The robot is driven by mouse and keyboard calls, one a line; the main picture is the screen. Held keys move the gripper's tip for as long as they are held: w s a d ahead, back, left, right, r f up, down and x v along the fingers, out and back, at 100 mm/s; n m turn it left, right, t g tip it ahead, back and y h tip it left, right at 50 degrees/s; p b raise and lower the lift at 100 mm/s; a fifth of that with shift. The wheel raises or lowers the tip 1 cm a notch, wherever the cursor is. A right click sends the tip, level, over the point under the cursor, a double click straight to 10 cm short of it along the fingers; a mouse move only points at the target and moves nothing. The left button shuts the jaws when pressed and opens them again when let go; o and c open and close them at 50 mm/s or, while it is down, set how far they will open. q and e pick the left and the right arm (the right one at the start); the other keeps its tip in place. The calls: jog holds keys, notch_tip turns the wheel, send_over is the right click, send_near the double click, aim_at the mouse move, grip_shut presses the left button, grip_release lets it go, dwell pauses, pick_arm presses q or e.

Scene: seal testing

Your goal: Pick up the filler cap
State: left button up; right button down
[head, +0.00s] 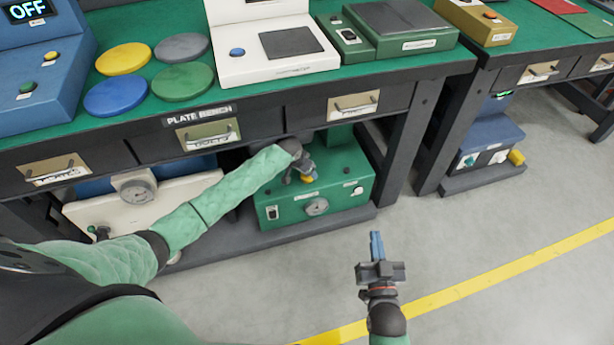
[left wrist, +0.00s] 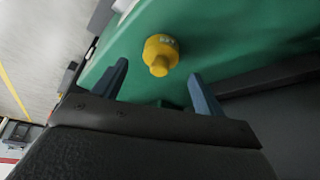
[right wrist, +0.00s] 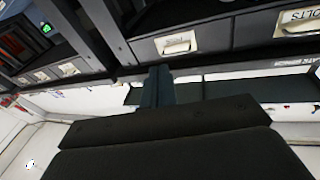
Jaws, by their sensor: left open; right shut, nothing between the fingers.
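The yellow filler cap (left wrist: 160,54) sits on the green machine on the shelf under the bench. In the left wrist view it lies between and just beyond the two blue fingers of my left gripper (left wrist: 158,85), which is open and empty. In the head view my left arm reaches under the bench edge, and the cap (head: 307,179) shows as a small yellow patch just below my left gripper (head: 303,170). My right gripper (head: 376,245) is shut and empty, out over the grey floor. Its closed fingers show in the right wrist view (right wrist: 158,85).
The green machine (head: 345,190) has a gauge and a switch on its front. The bench top (head: 190,45) and drawers overhang it closely. A white machine (head: 100,213) with a gauge stands left of it on the shelf. The floor (head: 470,245) to the right is clear.

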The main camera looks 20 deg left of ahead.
pick_arm(q)
jog(key=x, duration=0.3)
jog(key=shift+w+f+b, duration=0.1)
jog(key=shift+f+b, duration=0.15)
jog(key=shift+b, duration=0.05)
pick_arm(e)
notch_tip(320, 180, up, 8)
jog(key=t, duration=0.3)
jog(key=shift+d+r+y, duration=0.2)
jog(key=shift+d+y, duration=0.05)
jog(key=shift+y, duration=0.05)
pick_arm(q)
jog(key=c, duration=1.1)
jog(key=shift+r, duration=0.1)
